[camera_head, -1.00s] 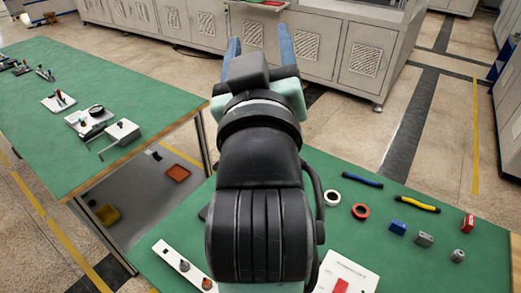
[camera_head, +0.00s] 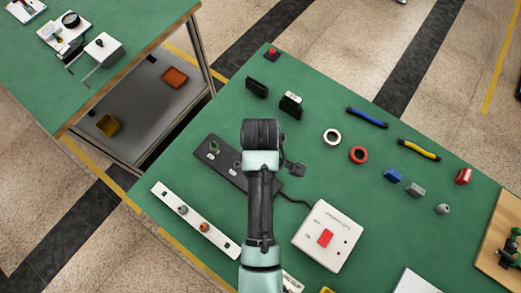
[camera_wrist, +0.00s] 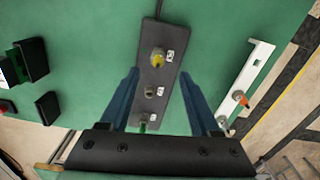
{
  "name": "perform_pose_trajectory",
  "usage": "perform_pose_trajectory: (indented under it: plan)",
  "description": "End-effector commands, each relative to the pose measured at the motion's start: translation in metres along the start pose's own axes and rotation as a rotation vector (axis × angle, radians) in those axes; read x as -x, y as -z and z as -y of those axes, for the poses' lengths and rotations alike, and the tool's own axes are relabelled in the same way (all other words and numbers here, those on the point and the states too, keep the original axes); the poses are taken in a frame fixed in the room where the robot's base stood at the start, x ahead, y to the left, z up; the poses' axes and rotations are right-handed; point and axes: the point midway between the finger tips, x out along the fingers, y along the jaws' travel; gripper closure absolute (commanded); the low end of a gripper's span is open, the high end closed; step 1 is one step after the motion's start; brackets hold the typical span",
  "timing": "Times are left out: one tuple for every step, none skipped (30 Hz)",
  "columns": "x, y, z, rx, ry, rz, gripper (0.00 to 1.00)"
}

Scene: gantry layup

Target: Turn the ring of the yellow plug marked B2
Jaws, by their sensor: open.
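In the wrist view a yellow plug (camera_wrist: 158,60) sits in a round metal socket at the upper end of a dark panel (camera_wrist: 161,37). The small label (camera_wrist: 170,56) beside it is too small to read. A bare-looking socket (camera_wrist: 150,92) and a green plug (camera_wrist: 143,119) follow along the panel. My gripper (camera_wrist: 158,73) is open and empty, its blue fingers apart on either side of the panel, pointing towards the yellow plug. In the head view the panel (camera_head: 212,168) shows partly, with the green plug (camera_head: 213,147); my arm hides the yellow plug and my gripper.
A white strip (camera_head: 220,238) with grey and orange plugs lies beside the panel. A white box (camera_head: 310,240) with a red switch (camera_head: 325,238) stands to the right. Black blocks (camera_head: 256,88) stand behind.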

Motion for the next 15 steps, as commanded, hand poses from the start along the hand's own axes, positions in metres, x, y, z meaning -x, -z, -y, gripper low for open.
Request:
perform_pose_trajectory:
  plan:
    - [-0.011, -0.001, 0.001, -0.001, 0.004, 0.003, 0.36]
    - [-0.018, -0.001, 0.001, -0.001, 0.003, 0.002, 0.36]
    - [-0.025, -0.001, 0.000, -0.001, 0.002, 0.002, 0.36]
    - [-0.031, -0.001, 0.000, -0.001, 0.002, 0.001, 0.36]
    - [-0.035, 0.000, 0.000, -0.001, 0.002, 0.001, 0.36]
    - [-0.042, 0.000, 0.000, -0.001, 0.001, 0.001, 0.36]
    - [-0.046, 0.000, 0.000, -0.001, 0.001, 0.001, 0.36]
    - [-0.050, 0.000, -0.001, -0.001, -0.001, 0.000, 0.36]
    - [-0.054, 0.000, -0.001, -0.001, -0.001, 0.000, 0.36]
    - [-0.057, 0.000, -0.001, -0.001, -0.002, -0.001, 0.36]
    - [-0.059, 0.001, -0.001, -0.001, -0.002, -0.001, 0.36]
    - [-0.062, 0.000, -0.001, -0.001, -0.002, -0.001, 0.36]
    - [-0.063, 0.001, -0.001, -0.001, -0.002, -0.001, 0.36]
    - [-0.065, 0.001, -0.001, -0.001, -0.003, -0.002, 0.36]
    - [-0.066, 0.001, -0.001, -0.001, -0.004, -0.002, 0.36]
